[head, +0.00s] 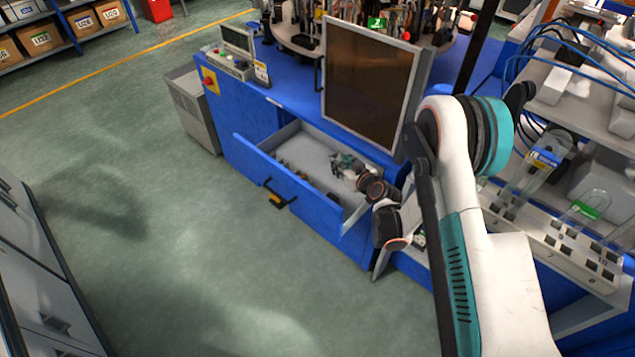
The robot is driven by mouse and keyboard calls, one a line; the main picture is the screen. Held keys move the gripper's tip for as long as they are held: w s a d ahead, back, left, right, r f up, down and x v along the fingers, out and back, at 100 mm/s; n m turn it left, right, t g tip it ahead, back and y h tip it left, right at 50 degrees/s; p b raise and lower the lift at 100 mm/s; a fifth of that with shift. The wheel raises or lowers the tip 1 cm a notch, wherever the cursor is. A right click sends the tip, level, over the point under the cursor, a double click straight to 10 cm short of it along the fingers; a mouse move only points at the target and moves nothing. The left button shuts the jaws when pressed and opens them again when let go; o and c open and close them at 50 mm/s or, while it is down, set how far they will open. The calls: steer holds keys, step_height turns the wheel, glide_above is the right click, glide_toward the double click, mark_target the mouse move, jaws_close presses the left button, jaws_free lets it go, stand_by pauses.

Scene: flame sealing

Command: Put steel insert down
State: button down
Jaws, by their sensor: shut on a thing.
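My gripper (343,166) is over the open blue drawer (303,142), near its right part, with the arm reaching in from the right. It is shut on the steel insert, which is too small and too covered by the fingers to make out clearly. Small dark parts lie in the drawer along its front side, to the left of and below my gripper. I cannot tell whether the held insert touches the drawer floor.
The drawer has a black handle (276,196) and sits in a blue machine bench. A dark framed panel (368,84) stands right behind the drawer. A white rack with numbered slots (560,240) is at right. The green floor at left is clear.

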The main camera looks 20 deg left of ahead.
steer(key=shift+w+a+f+b, duration=0.15)
steer(key=shift+f+b, duration=0.15)
steer(key=shift+f, duration=0.25)
steer(key=b, duration=0.4)
glide_above(323, 165)
steer(key=s+d, duration=0.2)
step_height(323, 165, down, 6)
steer(key=shift+a+r, duration=0.1)
steer(key=shift+r, duration=0.15)
steer(key=shift+w+a+f+b, duration=0.6)
steer(key=shift+w+a+f, duration=0.45)
steer(key=shift+f, duration=0.15)
steer(key=shift+r, duration=0.15)
steer(key=c, duration=1.2)
jaws_free()
